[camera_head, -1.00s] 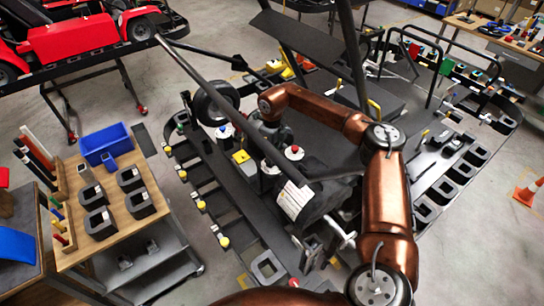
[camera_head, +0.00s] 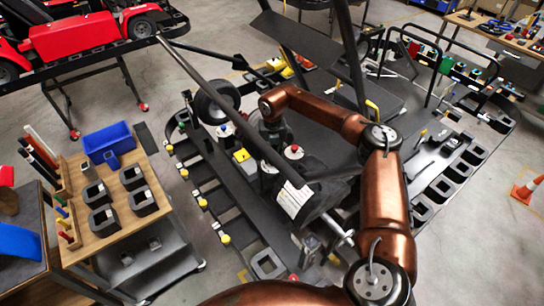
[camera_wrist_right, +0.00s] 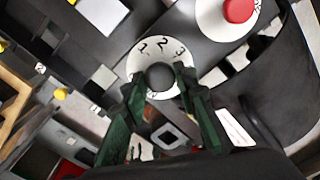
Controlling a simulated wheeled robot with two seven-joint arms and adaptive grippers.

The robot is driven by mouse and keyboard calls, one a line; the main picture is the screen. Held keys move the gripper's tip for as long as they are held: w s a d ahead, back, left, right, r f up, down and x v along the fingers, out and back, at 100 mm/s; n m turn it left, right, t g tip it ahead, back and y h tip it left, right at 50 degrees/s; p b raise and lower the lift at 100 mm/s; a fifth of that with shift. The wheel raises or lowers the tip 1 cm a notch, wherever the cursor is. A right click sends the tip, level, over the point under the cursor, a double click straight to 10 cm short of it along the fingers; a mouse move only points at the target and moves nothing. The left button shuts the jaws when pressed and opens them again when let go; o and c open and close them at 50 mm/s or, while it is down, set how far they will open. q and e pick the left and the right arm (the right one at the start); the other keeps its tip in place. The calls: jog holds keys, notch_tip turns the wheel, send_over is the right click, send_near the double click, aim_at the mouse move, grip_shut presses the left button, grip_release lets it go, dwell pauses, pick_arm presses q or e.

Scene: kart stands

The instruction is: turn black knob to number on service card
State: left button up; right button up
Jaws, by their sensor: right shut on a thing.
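The black knob (camera_wrist_right: 160,76) sits at the centre of a white round dial (camera_wrist_right: 137,67) in the right wrist view. The numbers 1, 2 and 3 show along the dial's upper edge. My right gripper (camera_wrist_right: 160,88) has its two dark green fingers on either side of the knob and is shut on it. In the head view my right gripper (camera_head: 270,138) reaches down onto the kart's engine area, and the knob is hidden there. A white card (camera_head: 293,199) with print too small to read is on the black part near the engine. My left gripper is not in view.
A red button (camera_head: 294,149) on a white base stands close to the right gripper; it also shows in the wrist view (camera_wrist_right: 238,10). A slanted black frame tube (camera_head: 225,112) passes close to the gripper.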

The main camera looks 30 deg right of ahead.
jog(key=m+p, duration=0.1)
jog(key=m, duration=0.3)
jog(key=shift+w+r, duration=0.1)
jog(key=shift+r, duration=0.05)
jog(key=shift+m, duration=1.8)
jog(key=shift+m+p, duration=0.3)
jog(key=o, duration=1.2)
notch_tip(320, 180, up, 12)
jog(key=shift+f, duration=0.1)
